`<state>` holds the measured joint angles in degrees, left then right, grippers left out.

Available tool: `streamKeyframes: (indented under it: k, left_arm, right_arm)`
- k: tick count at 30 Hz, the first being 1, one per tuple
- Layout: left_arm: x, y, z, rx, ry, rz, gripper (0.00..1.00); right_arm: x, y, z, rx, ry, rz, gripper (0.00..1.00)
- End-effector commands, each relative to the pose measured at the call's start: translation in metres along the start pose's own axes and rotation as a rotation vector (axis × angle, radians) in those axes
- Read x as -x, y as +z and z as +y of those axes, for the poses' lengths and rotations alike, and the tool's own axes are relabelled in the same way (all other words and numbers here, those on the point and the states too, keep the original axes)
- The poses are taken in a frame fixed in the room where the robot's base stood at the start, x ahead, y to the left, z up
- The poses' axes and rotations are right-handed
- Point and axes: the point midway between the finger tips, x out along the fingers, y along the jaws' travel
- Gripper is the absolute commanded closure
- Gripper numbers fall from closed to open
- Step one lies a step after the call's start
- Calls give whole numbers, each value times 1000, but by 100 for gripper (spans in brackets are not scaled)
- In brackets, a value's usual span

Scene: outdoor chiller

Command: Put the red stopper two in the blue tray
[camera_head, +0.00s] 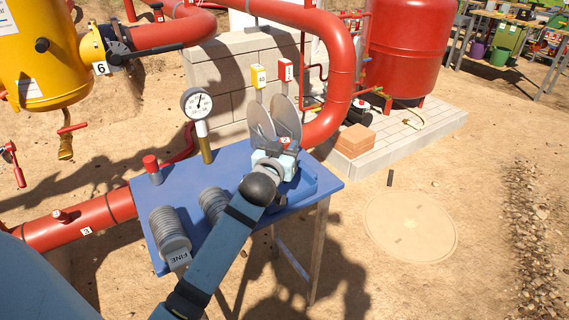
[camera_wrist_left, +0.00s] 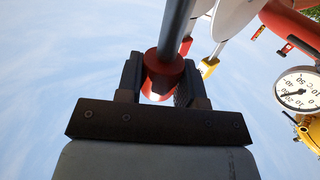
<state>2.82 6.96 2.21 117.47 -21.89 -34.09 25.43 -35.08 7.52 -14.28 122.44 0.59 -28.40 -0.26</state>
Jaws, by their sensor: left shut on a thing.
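My left gripper (camera_head: 283,150) is above the right end of the blue table, seen from behind. It is shut on red stopper two (camera_head: 286,141), whose small red face with a label shows just past the fingers. In the left wrist view the red stopper (camera_wrist_left: 165,72) sits between the two dark fingers, with a grey rod (camera_wrist_left: 177,25) running up from it. The blue tray (camera_head: 318,184) lies at the table's right end, below the gripper. My arm hides part of it. My right gripper is not in view.
The blue table (camera_head: 187,180) also bears another red-capped stopper (camera_head: 152,168), grey ribbed cylinders (camera_head: 169,232) and a gauge (camera_head: 197,104) at its back edge. Grey paddles (camera_head: 262,120) with yellow and red tags stand close behind the gripper. A red pipe (camera_head: 341,75) curves behind them.

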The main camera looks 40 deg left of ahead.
Motion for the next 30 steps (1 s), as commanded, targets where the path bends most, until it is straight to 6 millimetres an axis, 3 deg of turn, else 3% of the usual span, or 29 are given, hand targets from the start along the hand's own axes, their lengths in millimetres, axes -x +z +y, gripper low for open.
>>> streamKeyframes:
  k: [9,21,22,24,30]
  left_arm:
    - [0,41,0,0,0,-1,100]
    - [0,46,0,0,0,0,100]
    - [0,45,0,0,0,0,59]
    - [0,45,0,0,0,0,43]
    - [0,45,0,0,0,0,40]
  right_arm:
    - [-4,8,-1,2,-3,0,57]
    - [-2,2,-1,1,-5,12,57]
    - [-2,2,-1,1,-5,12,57]
    - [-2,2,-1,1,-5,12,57]
    - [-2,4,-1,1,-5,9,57]
